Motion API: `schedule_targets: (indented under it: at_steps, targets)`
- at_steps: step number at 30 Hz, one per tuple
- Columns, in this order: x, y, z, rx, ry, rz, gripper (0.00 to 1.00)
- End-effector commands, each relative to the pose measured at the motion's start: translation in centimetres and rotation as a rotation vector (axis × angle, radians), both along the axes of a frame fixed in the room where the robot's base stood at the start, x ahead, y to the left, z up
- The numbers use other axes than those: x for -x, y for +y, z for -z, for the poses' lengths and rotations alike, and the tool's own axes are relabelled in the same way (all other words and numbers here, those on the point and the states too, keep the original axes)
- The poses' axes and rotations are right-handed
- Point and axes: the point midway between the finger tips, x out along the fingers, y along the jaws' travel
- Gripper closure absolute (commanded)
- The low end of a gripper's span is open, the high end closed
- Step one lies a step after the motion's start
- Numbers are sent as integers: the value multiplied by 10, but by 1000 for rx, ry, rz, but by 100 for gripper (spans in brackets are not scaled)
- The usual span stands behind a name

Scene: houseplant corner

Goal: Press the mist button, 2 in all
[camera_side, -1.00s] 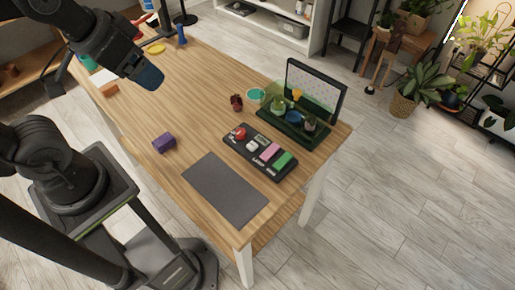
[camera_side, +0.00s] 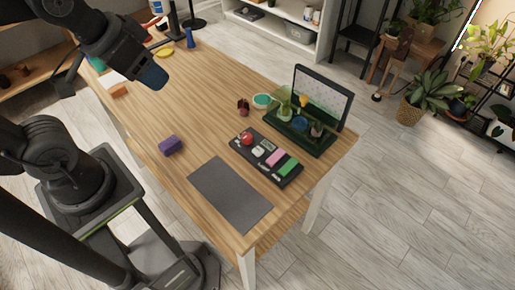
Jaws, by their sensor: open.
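A dark button panel (camera_side: 265,158) lies on the wooden table near its right edge. It carries a round red button (camera_side: 247,139), a white button (camera_side: 258,152), a pink button (camera_side: 275,158) and a green button (camera_side: 288,168). The labels are too small to read, so I cannot tell which one is the mist button. My gripper (camera_side: 154,80) has blue fingertips and hangs above the table at upper left, well away from the panel. It is open and touches nothing. The gap between its fingers is hard to see from here.
A dark green tray (camera_side: 318,148) with a raised back board (camera_side: 323,95) and small plants stands behind the panel. A teal bowl (camera_side: 262,101) and dark red object (camera_side: 243,106) are nearby. A grey mat (camera_side: 231,195) and purple block (camera_side: 171,145) lie in front. The table's middle is clear.

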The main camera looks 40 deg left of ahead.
Motion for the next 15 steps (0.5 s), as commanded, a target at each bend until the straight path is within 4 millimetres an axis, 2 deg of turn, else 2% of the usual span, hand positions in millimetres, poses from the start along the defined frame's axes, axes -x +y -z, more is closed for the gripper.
schedule_targets:
  at_steps: [2, 15]
  targets:
    - [0, 0, 0, 0, 0, 0, 55]
    - [0, 0, 0, 0, 0, 0, 97]
